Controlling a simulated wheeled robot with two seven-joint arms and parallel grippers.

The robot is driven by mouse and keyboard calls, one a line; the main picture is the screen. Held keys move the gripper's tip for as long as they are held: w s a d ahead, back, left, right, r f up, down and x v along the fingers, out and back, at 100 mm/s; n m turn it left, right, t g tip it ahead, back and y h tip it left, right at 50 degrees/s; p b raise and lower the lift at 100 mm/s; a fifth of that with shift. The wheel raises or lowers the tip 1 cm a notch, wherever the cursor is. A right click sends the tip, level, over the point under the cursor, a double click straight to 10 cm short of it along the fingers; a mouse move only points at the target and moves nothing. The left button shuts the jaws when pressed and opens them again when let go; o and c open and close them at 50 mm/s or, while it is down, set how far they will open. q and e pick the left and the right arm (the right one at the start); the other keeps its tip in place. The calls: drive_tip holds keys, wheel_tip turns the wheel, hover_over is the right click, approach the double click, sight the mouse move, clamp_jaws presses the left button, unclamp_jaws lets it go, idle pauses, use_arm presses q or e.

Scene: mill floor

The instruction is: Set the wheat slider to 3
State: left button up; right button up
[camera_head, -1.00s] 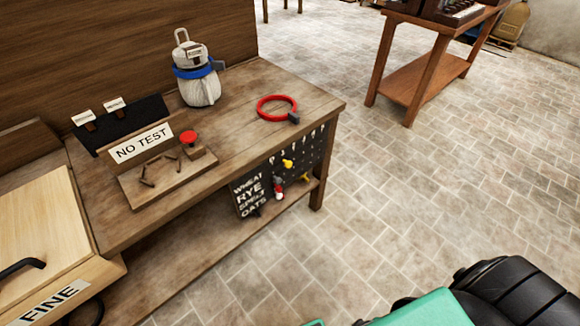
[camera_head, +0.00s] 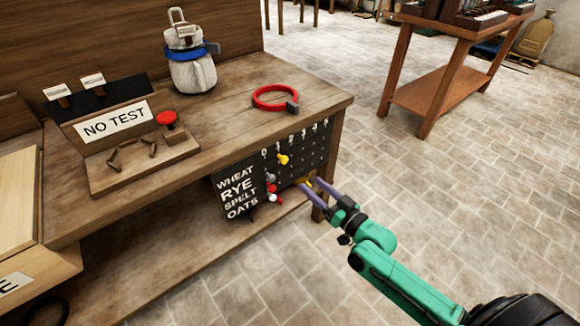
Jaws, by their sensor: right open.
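The dark slider board (camera_head: 316,155) hangs on the front of the wooden bench. It has rows lettered WHEAT, RYE, SPELT and OATS and numbers along its top. A yellow knob (camera_head: 283,159) sits in the top row, apparently wheat, about under the 1. Grey, red and white knobs (camera_head: 272,198) sit lower, near the lettering. My right gripper (camera_head: 306,183) is open, its two purple fingers pointing at the lower right part of the board, below and right of the yellow knob. Another small yellow piece shows at its fingertips; contact cannot be told. My left gripper is out of view.
The bench leg is close behind my right fingers. Open tiled floor (camera_head: 400,190) lies right.

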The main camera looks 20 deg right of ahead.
sight(286, 162)
drive_tip(key=b+x, duration=0.1)
drive_tip(key=x, duration=1.1)
drive_tip(key=shift+w+a, duration=0.1)
drive_tip(key=shift+w, duration=0.15)
clamp_jaws()
idle(0.6)
